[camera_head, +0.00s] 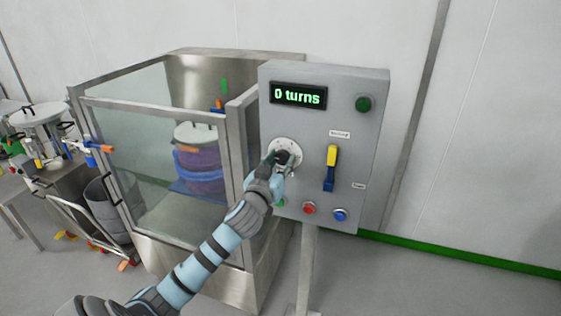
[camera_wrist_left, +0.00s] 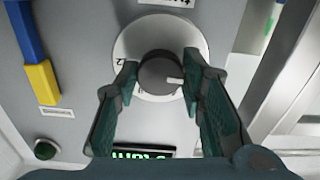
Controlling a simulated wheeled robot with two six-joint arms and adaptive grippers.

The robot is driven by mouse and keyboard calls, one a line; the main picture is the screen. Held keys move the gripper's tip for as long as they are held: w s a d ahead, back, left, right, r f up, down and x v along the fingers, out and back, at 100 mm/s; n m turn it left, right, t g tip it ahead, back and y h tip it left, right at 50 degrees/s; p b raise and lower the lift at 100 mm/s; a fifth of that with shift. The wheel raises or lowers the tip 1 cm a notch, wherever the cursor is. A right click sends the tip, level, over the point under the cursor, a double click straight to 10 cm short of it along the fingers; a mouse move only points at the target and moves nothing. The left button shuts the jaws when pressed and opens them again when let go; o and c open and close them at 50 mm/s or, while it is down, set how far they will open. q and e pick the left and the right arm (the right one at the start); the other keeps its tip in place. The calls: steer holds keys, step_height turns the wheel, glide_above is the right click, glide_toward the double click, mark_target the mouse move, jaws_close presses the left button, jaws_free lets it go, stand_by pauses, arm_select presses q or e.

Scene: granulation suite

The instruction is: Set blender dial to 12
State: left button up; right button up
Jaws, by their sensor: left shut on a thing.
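The blender dial is a dark round knob (camera_wrist_left: 160,72) with a white pointer mark, on a pale round scale plate (camera_head: 287,147). It sits on the grey control panel (camera_head: 375,105). The panel's display (camera_head: 298,95) reads "0 turns". My left gripper (camera_head: 281,158) is at the dial; in the left wrist view its two fingers (camera_wrist_left: 160,80) stand on either side of the knob, shut on it. Most of the scale's numbers are hidden or too small to read. My right gripper is not in view.
A yellow and blue lever (camera_head: 331,167), a red button (camera_head: 309,208), a blue button (camera_head: 340,214) and a green light (camera_head: 363,104) are on the panel. A glass-sided enclosure (camera_head: 130,125) with a purple drum (camera_head: 203,171) stands left. Floor at right is clear.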

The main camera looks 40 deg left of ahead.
arm_select(q)
steer(key=m+p, duration=0.3)
steer(key=m, duration=0.1)
steer(key=shift+r+m, duration=0.15)
steer(key=shift+m, duration=0.15)
steer(key=m+p, duration=0.2)
steer(key=m, duration=0.2)
steer(key=shift+m, duration=0.3)
steer(key=m+p, duration=0.2)
steer(key=m, duration=0.2)
steer(key=shift+m, duration=0.3)
steer(key=m+p, duration=0.2)
steer(key=m, duration=0.2)
steer(key=m+p, duration=0.1)
steer(key=m, duration=0.4)
steer(key=shift+p, duration=0.35)
steer(key=m+p, duration=0.1)
steer(key=m, duration=0.2)
steer(key=shift+m, duration=0.3)
steer(key=m, duration=0.3)
steer(key=shift+m, duration=0.3)
steer(key=m, duration=0.5)
steer(key=shift+m, duration=0.3)
